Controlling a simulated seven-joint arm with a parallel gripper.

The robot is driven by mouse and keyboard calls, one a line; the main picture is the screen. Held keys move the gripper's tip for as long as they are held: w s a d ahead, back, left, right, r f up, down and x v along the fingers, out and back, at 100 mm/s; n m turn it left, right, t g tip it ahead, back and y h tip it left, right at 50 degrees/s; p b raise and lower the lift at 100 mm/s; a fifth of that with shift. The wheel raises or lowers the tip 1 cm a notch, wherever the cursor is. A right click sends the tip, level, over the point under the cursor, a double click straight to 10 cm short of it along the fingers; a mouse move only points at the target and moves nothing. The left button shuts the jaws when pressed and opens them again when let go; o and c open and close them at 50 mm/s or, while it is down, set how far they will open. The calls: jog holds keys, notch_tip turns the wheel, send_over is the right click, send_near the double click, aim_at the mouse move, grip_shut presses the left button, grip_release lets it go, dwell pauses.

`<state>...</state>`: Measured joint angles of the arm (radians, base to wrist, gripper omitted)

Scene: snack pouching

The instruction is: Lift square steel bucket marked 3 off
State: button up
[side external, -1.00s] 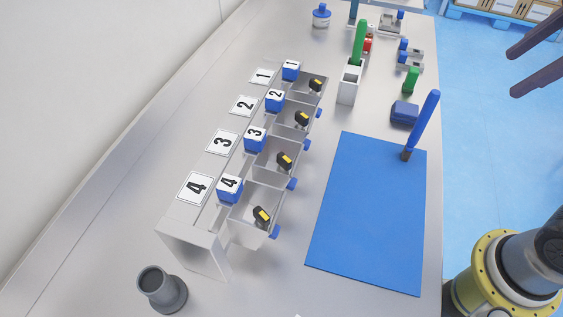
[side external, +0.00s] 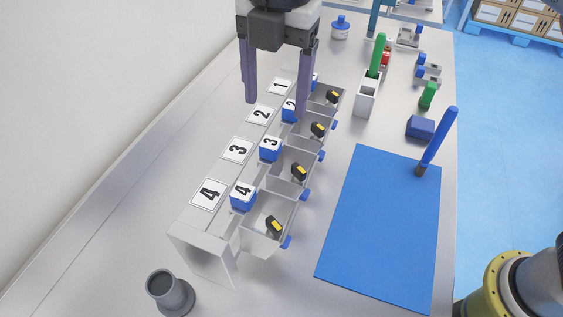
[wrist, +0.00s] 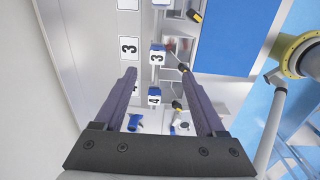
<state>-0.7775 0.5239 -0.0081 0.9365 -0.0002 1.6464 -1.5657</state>
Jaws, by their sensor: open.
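The square steel bucket marked 3 (side external: 284,181) sits in a row of similar open buckets. Its blue block with a white 3 label (side external: 270,149) is at its left side, and a black-and-yellow piece (side external: 299,172) shows in it. My gripper (side external: 276,108) is open and empty, its two long purple fingers pointing down above the row, near the 1 and 2 end. In the wrist view, the blue block marked 3 (wrist: 157,56) appears just beyond the spread fingertips. The finger nearer the buckets partly hides the block marked 2 (side external: 289,110).
Number cards, including card 3 (side external: 237,150), lie left of the buckets. A blue mat (side external: 380,225) with a blue stick (side external: 440,135) at its corner is to the right. A grey cup (side external: 168,291) stands at the near left. The green-topped white holder (side external: 367,97) stands farther back.

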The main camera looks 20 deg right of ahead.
aim_at(270, 159)
jog(key=shift+s+a+f, duration=0.3)
jog(key=shift+a+f, duration=0.05)
notch_tip(270, 159, down, 7)
jog(key=shift+w, duration=0.15)
jog(key=shift+w+a+f, duration=0.1)
jog(key=shift+w+f, duration=0.15)
jog(key=shift+f, duration=1.35)
jog(key=shift+w+f, duration=0.2)
jog(key=shift+f, duration=1.35)
grip_shut()
jog(key=shift+r, duration=0.15)
